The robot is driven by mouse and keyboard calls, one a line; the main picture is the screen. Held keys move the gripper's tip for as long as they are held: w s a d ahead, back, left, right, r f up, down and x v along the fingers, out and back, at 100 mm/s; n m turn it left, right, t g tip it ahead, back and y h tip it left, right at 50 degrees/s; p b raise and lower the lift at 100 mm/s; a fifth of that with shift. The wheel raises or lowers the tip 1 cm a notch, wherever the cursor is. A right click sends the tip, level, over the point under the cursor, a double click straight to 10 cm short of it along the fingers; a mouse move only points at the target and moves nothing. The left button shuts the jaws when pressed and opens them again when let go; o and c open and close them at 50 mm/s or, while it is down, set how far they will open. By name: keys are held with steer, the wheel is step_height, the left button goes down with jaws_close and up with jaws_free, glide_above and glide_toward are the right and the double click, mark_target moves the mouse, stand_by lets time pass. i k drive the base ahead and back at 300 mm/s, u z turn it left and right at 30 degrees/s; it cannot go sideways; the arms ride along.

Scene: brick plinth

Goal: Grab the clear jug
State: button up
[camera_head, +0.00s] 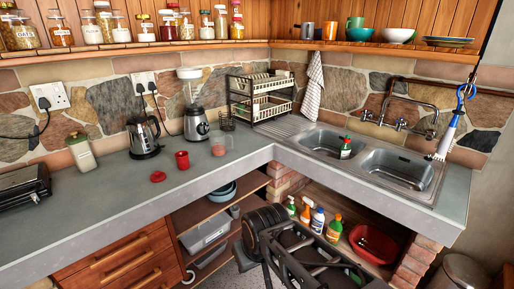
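A small see-through vessel (219,146) with a pinkish tint, which looks like the clear jug, stands upright on the grey worktop (110,200) near the inner corner. It is right of the kettle and in front of the blender. Its handle cannot be made out. My dark arm is folded low at the bottom centre, in front of the lower shelves, well below and apart from the jug. My gripper (322,266) blends into the dark arm parts, so its fingers cannot be told apart. Nothing held is visible.
A red mug (182,160) and a red lid or disc (158,176) are left of the jug. The kettle (144,135), blender (196,124) and dish rack (260,98) stand behind. The double sink (396,168) is at right.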

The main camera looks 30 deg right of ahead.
mark_target(221, 144)
steer(key=z, duration=0.7)
steer(key=k, duration=0.95)
steer(key=z, duration=0.75)
steer(key=i, duration=1.3)
steer(key=u, duration=0.7)
steer(key=i, duration=0.9)
steer(key=u, duration=1.45)
steer(key=i, duration=0.6)
steer(key=u, duration=0.6)
